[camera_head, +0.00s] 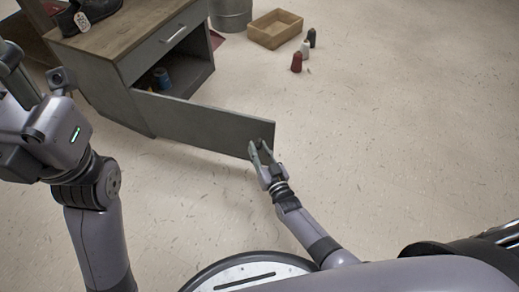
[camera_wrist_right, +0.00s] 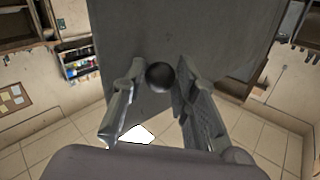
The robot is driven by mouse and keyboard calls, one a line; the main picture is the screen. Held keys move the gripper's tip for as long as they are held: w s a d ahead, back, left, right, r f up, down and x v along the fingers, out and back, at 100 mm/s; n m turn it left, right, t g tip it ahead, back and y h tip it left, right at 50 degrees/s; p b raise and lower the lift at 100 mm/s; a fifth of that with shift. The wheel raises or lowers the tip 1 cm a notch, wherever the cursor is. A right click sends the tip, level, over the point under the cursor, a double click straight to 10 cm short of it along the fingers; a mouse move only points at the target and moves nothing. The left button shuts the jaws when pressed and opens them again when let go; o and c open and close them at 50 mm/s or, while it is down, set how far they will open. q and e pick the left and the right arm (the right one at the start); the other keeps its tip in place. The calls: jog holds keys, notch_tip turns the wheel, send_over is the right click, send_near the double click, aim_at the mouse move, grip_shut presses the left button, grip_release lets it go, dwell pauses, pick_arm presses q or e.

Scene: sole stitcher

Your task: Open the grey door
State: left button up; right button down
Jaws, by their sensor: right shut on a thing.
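The grey door (camera_head: 205,122) of the low cabinet (camera_head: 150,60) stands swung out wide from the cabinet's front, toward me. My right gripper (camera_head: 261,150) is at the door's free end. In the right wrist view the door fills the upper middle, with a dark round knob (camera_wrist_right: 160,76) on it.
The open cabinet shows a blue can (camera_head: 162,77) inside. A dark shoe (camera_head: 88,14) sits on the cabinet top. A wooden crate (camera_head: 274,29) and several thread cones, one red (camera_head: 297,62), stand on the floor behind. The floor at right is clear.

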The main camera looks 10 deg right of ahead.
jog(key=shift+a+r, duration=0.15)
jog(key=shift+a, duration=0.55)
jog(key=c, duration=1.7)
grip_release()
jog(key=o, duration=0.4)
jog(key=shift+a, duration=0.15)
jog(key=shift+d, duration=0.2)
notch_tip(320, 180, up, 10)
jog(key=shift+d, duration=0.1)
